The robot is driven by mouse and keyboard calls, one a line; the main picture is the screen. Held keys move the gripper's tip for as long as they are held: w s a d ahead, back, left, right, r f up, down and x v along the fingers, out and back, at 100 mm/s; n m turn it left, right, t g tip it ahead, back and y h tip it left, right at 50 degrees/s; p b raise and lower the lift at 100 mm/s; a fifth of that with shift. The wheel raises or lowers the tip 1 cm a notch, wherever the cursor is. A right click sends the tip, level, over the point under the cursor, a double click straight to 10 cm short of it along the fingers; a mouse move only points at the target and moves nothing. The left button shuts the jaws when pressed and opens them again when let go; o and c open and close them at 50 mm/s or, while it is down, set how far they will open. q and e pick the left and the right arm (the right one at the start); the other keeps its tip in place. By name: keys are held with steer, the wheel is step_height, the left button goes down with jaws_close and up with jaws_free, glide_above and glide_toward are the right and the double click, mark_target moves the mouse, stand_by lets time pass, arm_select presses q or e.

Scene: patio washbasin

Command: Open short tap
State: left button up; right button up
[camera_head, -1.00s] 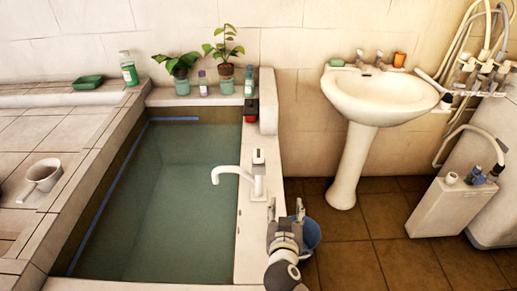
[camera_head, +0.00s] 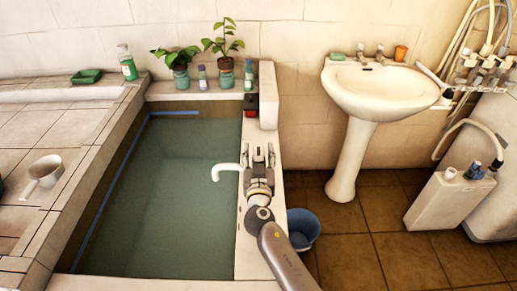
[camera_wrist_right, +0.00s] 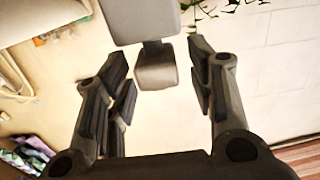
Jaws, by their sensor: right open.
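The short tap (camera_head: 226,167) is white and stands on the right rim of the water-filled basin. Its spout curves left over the water. My right gripper (camera_head: 260,153) is at the tap and hides most of its body in the head view. In the right wrist view, my right gripper (camera_wrist_right: 158,62) is open, with one finger on each side. A grey blocky part (camera_wrist_right: 156,66), apparently the tap's handle, shows between the fingers, with gaps on both sides. I cannot tell how the handle is turned. My left gripper is not in view.
The basin (camera_head: 255,236) has a pale rim. A blue bucket (camera_head: 303,225) stands on the floor right of it. A white pedestal sink (camera_head: 385,95) is at the back right. Potted plants (camera_head: 225,45) and bottles line the back ledge.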

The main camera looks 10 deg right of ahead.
steer(key=shift+w+d, duration=0.15)
steer(key=shift+w, duration=0.5)
steer(key=shift+c, duration=0.4)
steer(key=c, duration=1)
steer(key=shift+o, duration=0.2)
